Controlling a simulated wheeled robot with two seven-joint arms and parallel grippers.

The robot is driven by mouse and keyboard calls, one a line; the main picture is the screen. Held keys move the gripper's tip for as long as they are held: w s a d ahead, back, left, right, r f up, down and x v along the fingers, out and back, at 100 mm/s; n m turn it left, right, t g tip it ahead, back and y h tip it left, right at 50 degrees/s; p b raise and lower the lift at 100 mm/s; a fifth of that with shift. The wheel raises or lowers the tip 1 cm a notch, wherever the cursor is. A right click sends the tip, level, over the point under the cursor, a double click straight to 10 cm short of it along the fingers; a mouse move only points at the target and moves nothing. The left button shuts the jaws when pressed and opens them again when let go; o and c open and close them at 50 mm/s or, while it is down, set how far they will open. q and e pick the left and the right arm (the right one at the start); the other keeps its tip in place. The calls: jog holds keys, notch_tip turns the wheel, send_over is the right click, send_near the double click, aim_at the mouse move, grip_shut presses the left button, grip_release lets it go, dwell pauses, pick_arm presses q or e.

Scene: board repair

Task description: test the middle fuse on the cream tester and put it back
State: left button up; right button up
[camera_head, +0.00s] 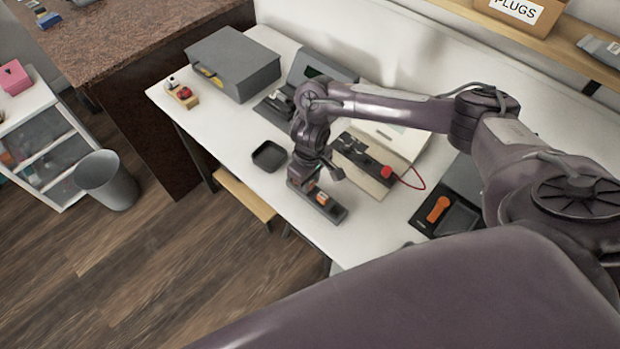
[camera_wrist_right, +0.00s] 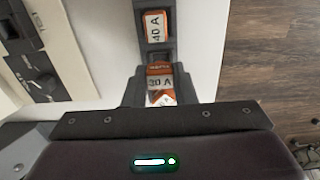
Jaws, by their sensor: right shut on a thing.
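The dark fuse holder strip (camera_head: 335,212) lies near the table's front edge, with an orange fuse (camera_head: 322,198) showing in it. In the right wrist view an orange 40 A fuse (camera_wrist_right: 156,25) sits in the strip. My right gripper (camera_head: 304,185) is over the strip's left end, shut on an orange 30 A fuse (camera_wrist_right: 160,82). I cannot tell whether this fuse is seated or just above the strip. The cream tester (camera_head: 378,188) stands right behind the strip, with a dark panel, a red knob and a red lead. My left gripper is not in view.
A small black tray (camera_head: 269,156) lies left of the strip. A grey case (camera_head: 236,66) and a small wooden block with a red top (camera_head: 183,93) stand farther left. A dark tray with an orange tool (camera_head: 438,209) lies at right. The white table (camera_head: 232,128) is clear around the black tray.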

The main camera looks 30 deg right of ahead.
jog(key=shift+f, duration=0.4)
dwell(0.4)
jog(key=shift+f+p, duration=0.1)
jog(key=shift+p, duration=0.35)
jog(key=shift+f, duration=0.5)
dwell(1.0)
jog(key=o, duration=1.1)
jog(key=shift+o, duration=0.3)
jog(key=shift+o, duration=1)
jog(key=shift+r, duration=0.2)
jog(key=shift+r+p, duration=1.35)
jog(key=shift+p, duration=0.65)
